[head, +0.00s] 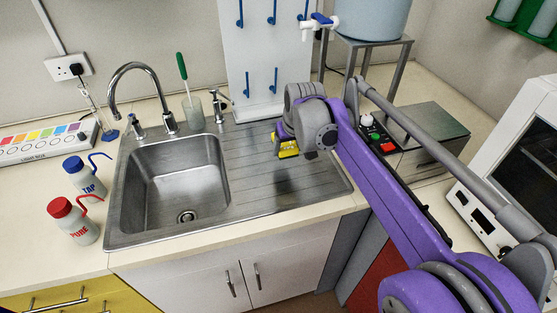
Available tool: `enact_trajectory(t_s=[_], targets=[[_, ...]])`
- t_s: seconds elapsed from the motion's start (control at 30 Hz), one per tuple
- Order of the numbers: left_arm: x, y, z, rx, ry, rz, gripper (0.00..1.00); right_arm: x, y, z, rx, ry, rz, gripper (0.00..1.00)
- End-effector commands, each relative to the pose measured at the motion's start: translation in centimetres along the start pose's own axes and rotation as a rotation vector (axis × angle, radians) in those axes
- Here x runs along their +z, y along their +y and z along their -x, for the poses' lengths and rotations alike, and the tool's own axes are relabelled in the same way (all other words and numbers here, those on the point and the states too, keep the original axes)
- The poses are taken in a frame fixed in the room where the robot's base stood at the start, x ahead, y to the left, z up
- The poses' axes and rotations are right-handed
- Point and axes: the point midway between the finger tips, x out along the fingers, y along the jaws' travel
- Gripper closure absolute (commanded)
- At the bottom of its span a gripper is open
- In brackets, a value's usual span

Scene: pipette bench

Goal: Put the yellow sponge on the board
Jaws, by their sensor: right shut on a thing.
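The yellow sponge (287,150) shows in the head view as a small yellow piece under my right gripper (284,141). My right gripper is shut on it, and the gripper and wrist hide much of the sponge. The ridged metal draining board (245,172) lies to the right of the sink basin. The sponge is over the rear right part of this board. I cannot tell whether it touches the surface. My left gripper is not in view.
The steel sink basin (178,182) with its tap (136,68) is left of the board. A white peg panel (255,60) stands behind it. A grey metal box (425,135) stands to the right. The front of the board is clear.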

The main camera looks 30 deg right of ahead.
Motion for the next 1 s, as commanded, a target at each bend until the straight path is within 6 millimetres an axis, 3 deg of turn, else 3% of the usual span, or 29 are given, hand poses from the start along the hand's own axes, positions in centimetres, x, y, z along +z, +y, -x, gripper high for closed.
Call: enact_trajectory(t_s=[0.1, 0.53, 0.97, 1.0], targets=[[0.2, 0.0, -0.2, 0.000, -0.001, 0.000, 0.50, 0.9, 0.0, -2.3, 0.000, 0.000, 0.001, 1.00], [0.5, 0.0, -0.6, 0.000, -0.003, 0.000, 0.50, 2.9, -0.1, -7.1, -0.001, 0.000, 0.002, 1.00], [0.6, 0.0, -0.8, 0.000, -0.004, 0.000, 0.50, 3.2, 0.0, -7.8, 0.000, 0.000, 0.001, 1.00], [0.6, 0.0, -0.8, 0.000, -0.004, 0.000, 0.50, 3.2, 0.0, -7.8, 0.000, 0.000, 0.002, 0.26]])
